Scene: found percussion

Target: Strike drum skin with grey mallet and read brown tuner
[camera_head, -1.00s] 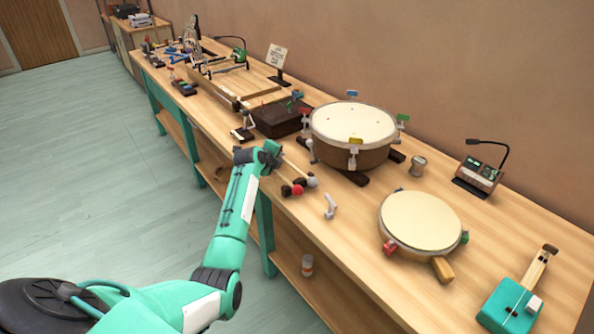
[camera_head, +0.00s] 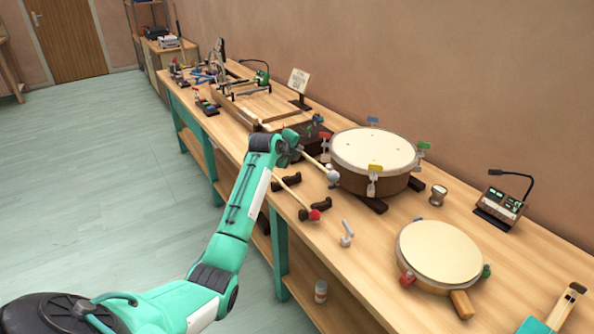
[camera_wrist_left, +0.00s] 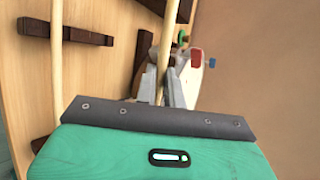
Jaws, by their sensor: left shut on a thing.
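The grey mallet (camera_head: 332,174) has a pale stick and a grey head. My left gripper (camera_head: 297,150) is shut on its stick and holds it above the bench, its head near the left side of the large drum. The wrist view shows the stick (camera_wrist_left: 166,50) between the left fingers (camera_wrist_left: 160,88). The drum skin (camera_head: 374,150) is round and cream, on a brown shell with coloured tuning keys. The brown tuner (camera_head: 500,207), with small displays and a gooseneck, stands right of the drum near the wall; its reading is too small to tell.
A red-headed mallet (camera_head: 314,215) lies across dark rests (camera_head: 285,183). A silver key (camera_head: 346,234), a small cup (camera_head: 438,195) and a smaller drum (camera_head: 438,252) are on the bench. A sign (camera_head: 299,82) stands behind. Bare wood lies between the key and the large drum.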

